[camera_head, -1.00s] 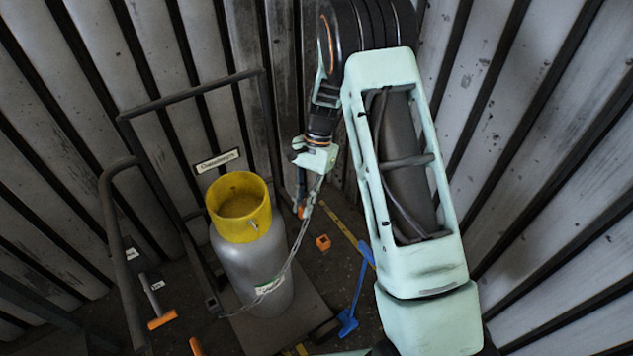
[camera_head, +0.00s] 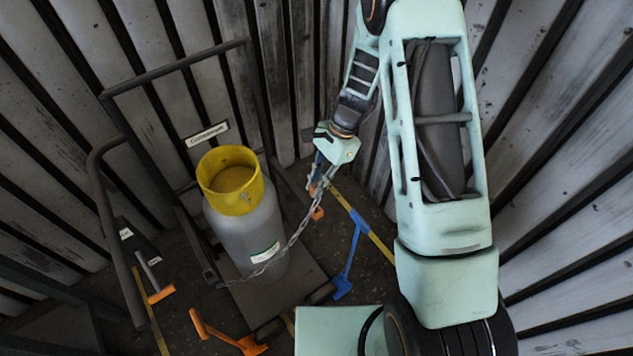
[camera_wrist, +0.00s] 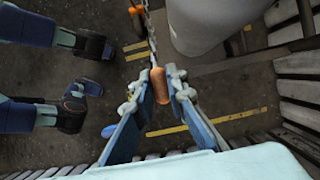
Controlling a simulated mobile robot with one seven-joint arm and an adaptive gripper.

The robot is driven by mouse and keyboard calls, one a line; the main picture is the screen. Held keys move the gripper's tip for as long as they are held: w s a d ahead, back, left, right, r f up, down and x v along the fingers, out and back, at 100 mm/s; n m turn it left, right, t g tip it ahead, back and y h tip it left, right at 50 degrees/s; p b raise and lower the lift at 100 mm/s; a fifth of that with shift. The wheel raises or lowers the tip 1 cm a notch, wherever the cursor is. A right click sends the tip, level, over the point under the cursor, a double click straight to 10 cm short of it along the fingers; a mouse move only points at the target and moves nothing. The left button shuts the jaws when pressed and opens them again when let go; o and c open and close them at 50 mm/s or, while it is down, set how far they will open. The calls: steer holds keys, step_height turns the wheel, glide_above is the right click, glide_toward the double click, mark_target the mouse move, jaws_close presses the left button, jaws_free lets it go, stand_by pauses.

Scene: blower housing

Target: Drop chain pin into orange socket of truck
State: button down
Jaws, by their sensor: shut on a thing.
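My gripper (camera_head: 318,184) is at the right of the yellow-collared grey cylinder in the head view. In the wrist view its fingers (camera_wrist: 163,92) are shut on the orange chain pin (camera_wrist: 158,100), with the chain (camera_wrist: 151,35) running from its end.
The grey cylinder (camera_head: 240,235) stands on the truck's base plate. A blue tool (camera_head: 346,275), an orange tool (camera_head: 232,336) and an orange-ended hammer (camera_head: 160,294) are on the floor around it. Ribbed metal walls (camera_head: 560,150) close in both sides.

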mark_target(317, 200)
steer(key=shift+f+b, duration=2.7)
steer(key=shift+f, duration=1.3)
steer(key=shift+f, duration=0.15)
steer(key=c, duration=1.8)
jaws_free()
steer(key=shift+c, duration=0.2)
